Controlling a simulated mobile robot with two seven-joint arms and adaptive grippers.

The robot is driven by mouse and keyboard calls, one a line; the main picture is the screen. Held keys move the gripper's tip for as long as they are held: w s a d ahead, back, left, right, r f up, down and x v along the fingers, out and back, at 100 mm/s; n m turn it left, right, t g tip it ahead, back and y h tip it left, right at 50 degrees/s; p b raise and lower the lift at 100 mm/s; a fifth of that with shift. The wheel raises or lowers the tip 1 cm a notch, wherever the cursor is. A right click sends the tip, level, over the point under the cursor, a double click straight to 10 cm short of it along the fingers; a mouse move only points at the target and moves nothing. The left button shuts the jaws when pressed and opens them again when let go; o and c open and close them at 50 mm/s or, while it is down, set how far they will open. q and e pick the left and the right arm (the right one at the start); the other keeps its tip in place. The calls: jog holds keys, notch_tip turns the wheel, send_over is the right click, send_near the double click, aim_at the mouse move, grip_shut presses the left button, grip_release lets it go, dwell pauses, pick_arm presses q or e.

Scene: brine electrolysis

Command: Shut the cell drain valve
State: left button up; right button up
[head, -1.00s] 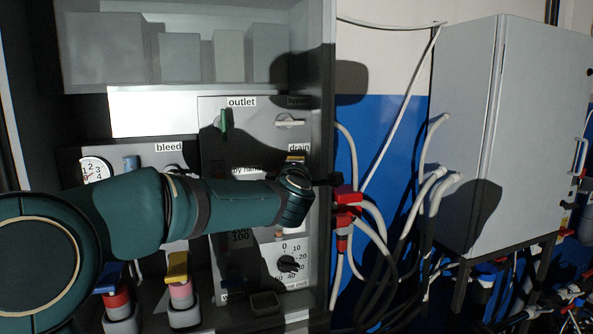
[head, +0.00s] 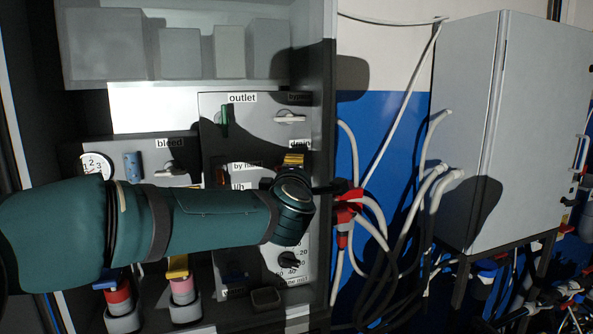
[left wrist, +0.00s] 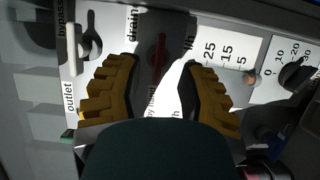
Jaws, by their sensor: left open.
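The drain valve shows in the left wrist view as a thin dark-red handle (left wrist: 159,55) beside the "drain" label, in shadow. It runs up and down in that view, parallel to the white bypass handle. My left gripper (left wrist: 160,66) is open, with one brown-yellow finger on each side of the red handle. I cannot tell how far in front of the handle the fingertips are, and no contact shows. In the head view my left gripper (head: 293,160) is mostly behind my wrist, just below the drain label. My right gripper is not in view.
The white bypass handle (head: 289,117) is above the drain label, and the green outlet handle (head: 224,120) is up and left. A round dial (head: 289,260) is below.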

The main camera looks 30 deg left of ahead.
pick_arm(q)
jog(key=shift+v, duration=2.45)
